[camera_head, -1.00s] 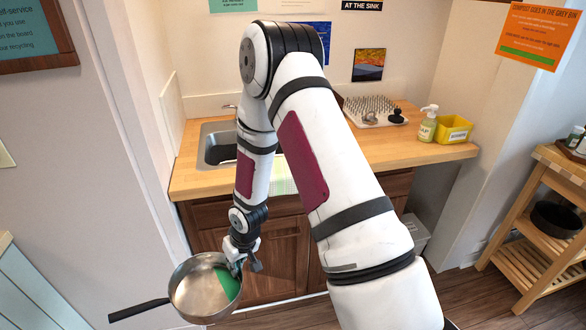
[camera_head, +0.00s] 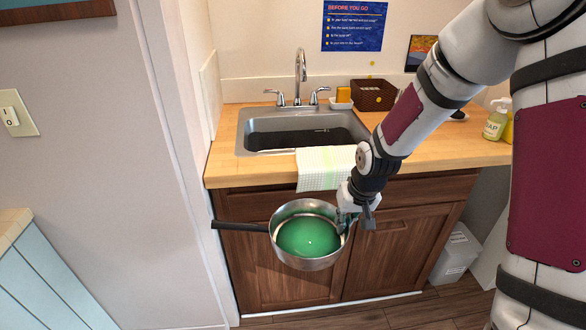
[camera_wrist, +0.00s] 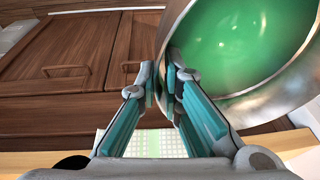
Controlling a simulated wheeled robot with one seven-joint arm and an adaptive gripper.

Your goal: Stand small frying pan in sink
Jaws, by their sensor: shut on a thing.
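A small silver frying pan (camera_head: 310,262) with a green inside and a dark handle hangs in front of the cabinet doors, below the counter edge. My gripper (camera_head: 347,222) is shut on the pan's right rim, and the handle points left. In the wrist view the pan (camera_wrist: 245,95) fills the upper right, with its rim between the fingertips of my gripper (camera_wrist: 163,85). The steel sink (camera_head: 245,140) is set in the wooden counter, behind and above the pan. Its basin looks dark, with something dark inside that I cannot make out.
A faucet (camera_head: 301,75) stands behind the basin. A brown basket (camera_head: 374,95) and a soap bottle (camera_head: 495,122) stand to the right. Bare counter (camera_head: 222,150) lies left of the sink.

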